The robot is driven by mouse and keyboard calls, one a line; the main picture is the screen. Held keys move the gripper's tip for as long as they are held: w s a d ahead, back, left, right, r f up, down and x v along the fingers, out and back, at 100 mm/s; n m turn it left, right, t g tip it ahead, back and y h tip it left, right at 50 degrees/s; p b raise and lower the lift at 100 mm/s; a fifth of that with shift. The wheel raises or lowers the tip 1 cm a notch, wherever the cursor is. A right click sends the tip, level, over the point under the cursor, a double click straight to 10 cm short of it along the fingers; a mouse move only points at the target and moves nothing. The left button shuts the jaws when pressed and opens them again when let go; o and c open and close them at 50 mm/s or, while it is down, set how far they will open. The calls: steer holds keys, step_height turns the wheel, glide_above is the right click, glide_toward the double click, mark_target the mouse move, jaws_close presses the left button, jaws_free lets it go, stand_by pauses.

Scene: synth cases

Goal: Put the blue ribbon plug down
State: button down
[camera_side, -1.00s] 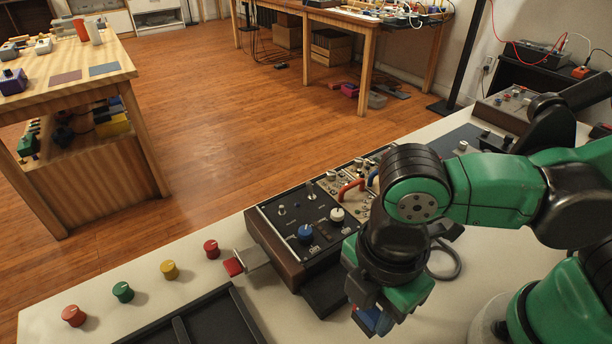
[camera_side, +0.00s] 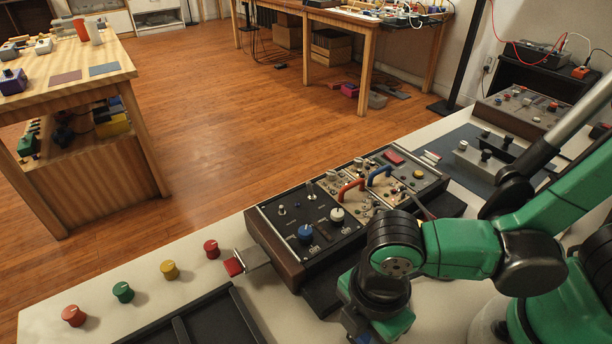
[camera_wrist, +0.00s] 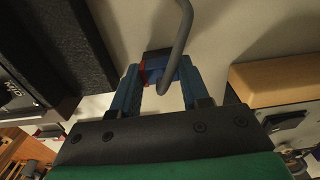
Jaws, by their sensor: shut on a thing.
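The blue ribbon plug (camera_wrist: 157,64), with a red edge, sits between the blue fingertips of my gripper (camera_wrist: 160,80) in the wrist view. The gripper is shut on it. A thick grey cable (camera_wrist: 186,25) runs up from the plug and bends over its front. The pale worktop (camera_wrist: 132,20) lies behind the plug; I cannot tell whether they touch. In the side view my gripper (camera_side: 366,338) is low over the near side of the bench, cut by the bottom edge, and the plug is mostly hidden there.
A control panel (camera_side: 285,222) with knobs and red and blue handles stands just behind my gripper. Red, green and yellow knobs (camera_side: 170,269) stand in a row at left, near a black tray (camera_side: 205,325). A wooden block (camera_wrist: 275,78) is at right in the wrist view.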

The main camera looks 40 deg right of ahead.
steer(key=shift+f, duration=0.15)
steer(key=shift+c, duration=2.1)
jaws_free()
step_height(320, 180, up, 12)
steer(key=w+d+m+t, duration=0.7)
steer(key=w+d+m, duration=0.4)
steer(key=d+m, duration=0.4)
steer(key=m, duration=0.3)
steer(key=shift+d, duration=0.3)
steer(key=shift+w, duration=0.1)
